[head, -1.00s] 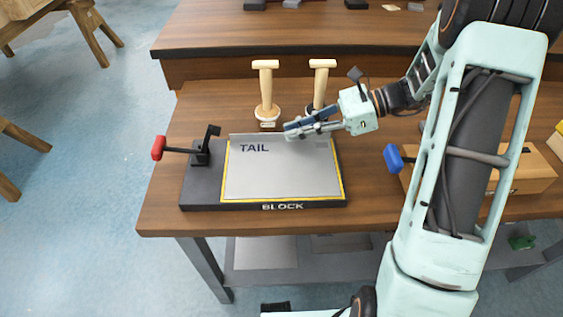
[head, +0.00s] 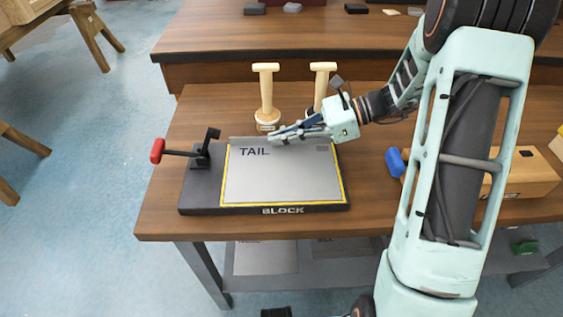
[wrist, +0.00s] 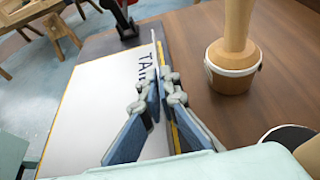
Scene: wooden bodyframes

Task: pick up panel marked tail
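The panel marked TAIL (head: 285,178) is a grey sheet with an upturned back edge. It lies flat on a dark block (head: 195,202) lettered BLOCK and edged in yellow. It also shows in the wrist view (wrist: 100,105), its lettering partly hidden by a finger. My gripper (head: 272,138) is at the panel's back edge, just right of the lettering. In the wrist view its blue and grey fingers (wrist: 161,82) stand on either side of the upturned edge, close together, and look shut on it. The exact contact is partly hidden by the fingers.
A red-handled clamp (head: 201,152) stands at the block's left. Two wooden-handled stamps, a left one (head: 266,95) and a right one (head: 320,90), stand close behind the panel. A blue-headed mallet (head: 395,161) and a wooden box (head: 530,172) lie right.

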